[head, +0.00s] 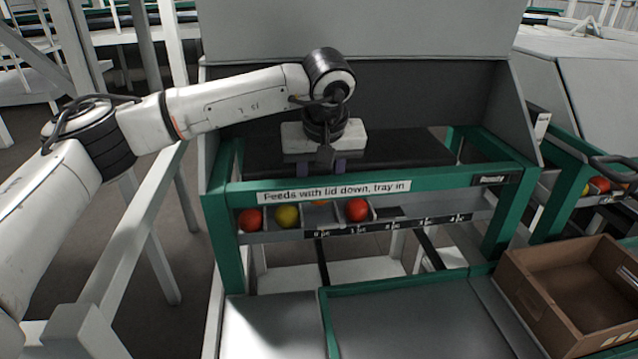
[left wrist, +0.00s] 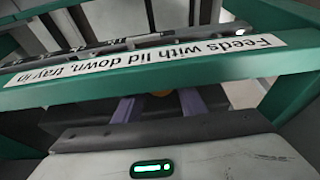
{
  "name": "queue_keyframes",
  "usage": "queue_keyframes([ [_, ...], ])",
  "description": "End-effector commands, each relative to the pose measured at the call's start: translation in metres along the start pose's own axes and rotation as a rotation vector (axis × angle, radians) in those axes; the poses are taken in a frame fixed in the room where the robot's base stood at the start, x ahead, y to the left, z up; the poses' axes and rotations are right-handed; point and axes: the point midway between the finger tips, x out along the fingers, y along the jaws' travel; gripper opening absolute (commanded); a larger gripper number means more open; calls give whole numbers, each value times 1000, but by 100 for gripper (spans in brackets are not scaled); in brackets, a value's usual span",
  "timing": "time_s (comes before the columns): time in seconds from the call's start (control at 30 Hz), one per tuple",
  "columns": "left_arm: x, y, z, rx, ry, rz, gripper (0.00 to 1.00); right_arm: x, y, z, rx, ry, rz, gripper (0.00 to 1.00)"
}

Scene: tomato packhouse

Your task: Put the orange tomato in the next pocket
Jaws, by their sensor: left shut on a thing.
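The orange tomato (head: 320,203) shows as a small sliver under the sign on the green bar, between a yellow tomato (head: 287,217) and a red one (head: 357,210). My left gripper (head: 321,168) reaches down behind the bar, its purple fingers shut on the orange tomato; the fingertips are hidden. In the left wrist view a bit of the orange tomato (left wrist: 161,93) shows between the fingers (left wrist: 157,105). The pocketed tray (head: 388,213) runs behind the labelled rail. I cannot tell whether the tomato touches the pocket floor. My right gripper is not in view.
Another red tomato (head: 250,220) sits at the tray's left end. The green bar (head: 235,190) with its sign (head: 334,191) crosses close in front of my gripper. A grey hood (head: 360,30) rises behind. A brown box (head: 545,287) stands at the lower right.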

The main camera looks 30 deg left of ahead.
Motion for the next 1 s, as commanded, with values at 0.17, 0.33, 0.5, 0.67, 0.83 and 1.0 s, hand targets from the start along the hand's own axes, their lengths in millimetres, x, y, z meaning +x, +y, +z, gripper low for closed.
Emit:
queue_keyframes([
  [0.17,-2,0,3,0,0,0,27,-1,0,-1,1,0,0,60],
  [0.33,-2,0,4,0,0,0,27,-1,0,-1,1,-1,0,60],
  [0.5,-2,0,4,0,0,0,59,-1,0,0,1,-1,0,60],
  [0.67,-2,0,4,0,0,0,59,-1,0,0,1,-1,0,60],
  [0.83,-1,0,4,0,0,0,59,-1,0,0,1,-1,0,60],
  [1.0,-1,0,4,0,0,0,59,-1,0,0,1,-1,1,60],
])
